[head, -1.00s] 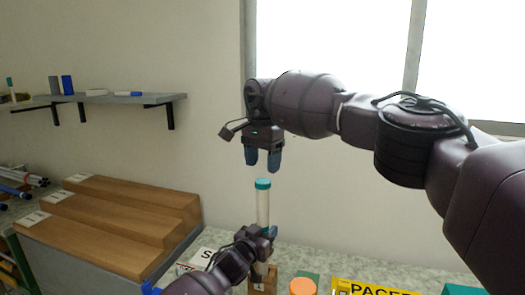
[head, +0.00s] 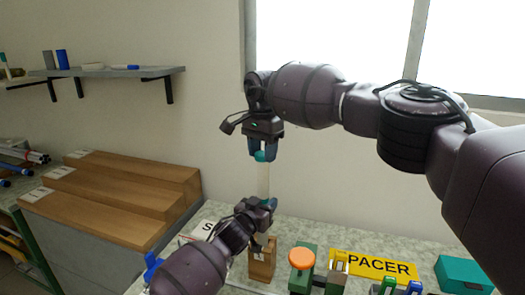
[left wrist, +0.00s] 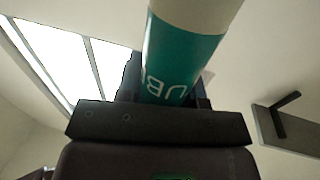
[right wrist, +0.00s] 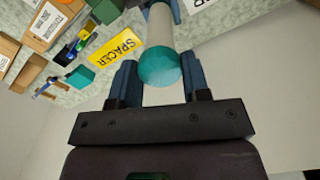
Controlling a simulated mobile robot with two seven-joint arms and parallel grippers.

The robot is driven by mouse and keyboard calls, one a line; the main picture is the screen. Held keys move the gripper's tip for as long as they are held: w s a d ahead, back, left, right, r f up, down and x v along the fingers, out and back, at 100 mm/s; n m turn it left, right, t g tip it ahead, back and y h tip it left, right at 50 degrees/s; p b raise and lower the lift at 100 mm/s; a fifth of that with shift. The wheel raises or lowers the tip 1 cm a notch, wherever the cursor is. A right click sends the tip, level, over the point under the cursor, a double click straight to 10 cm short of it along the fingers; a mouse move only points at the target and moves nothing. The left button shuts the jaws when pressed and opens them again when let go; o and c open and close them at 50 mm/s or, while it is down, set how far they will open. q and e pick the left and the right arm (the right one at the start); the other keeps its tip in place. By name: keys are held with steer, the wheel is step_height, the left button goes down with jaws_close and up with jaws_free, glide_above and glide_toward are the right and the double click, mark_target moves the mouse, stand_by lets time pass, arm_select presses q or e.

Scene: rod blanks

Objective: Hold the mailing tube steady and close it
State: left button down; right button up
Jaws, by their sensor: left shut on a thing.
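The mailing tube (head: 263,181) is pale and upright, with a teal cap (head: 259,156) on its top end. My left gripper (head: 266,203) is shut on the tube low down. The left wrist view shows the tube's teal lettered band (left wrist: 180,62) between the fingers. My right gripper (head: 263,150) points down from above, its fingers on either side of the cap. In the right wrist view the cap (right wrist: 159,66) lies between the open fingers, with gaps beside it. How fully the cap is seated cannot be told.
A wooden block (head: 262,260) stands below the tube on the speckled bench. An orange-topped green object (head: 301,258), a yellow spacer sign (head: 373,266) and a teal box (head: 464,274) are to the right. Wooden steps (head: 120,200) are left, under a wall shelf (head: 105,72).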

steer(key=shift+c, duration=1.3)
steer(key=m, duration=0.5)
steer(key=shift+m, duration=0.4)
steer(key=m, duration=2.1)
steer(key=shift+f+m, duration=0.1)
steer(key=shift+m, duration=0.3)
steer(key=o, duration=1)
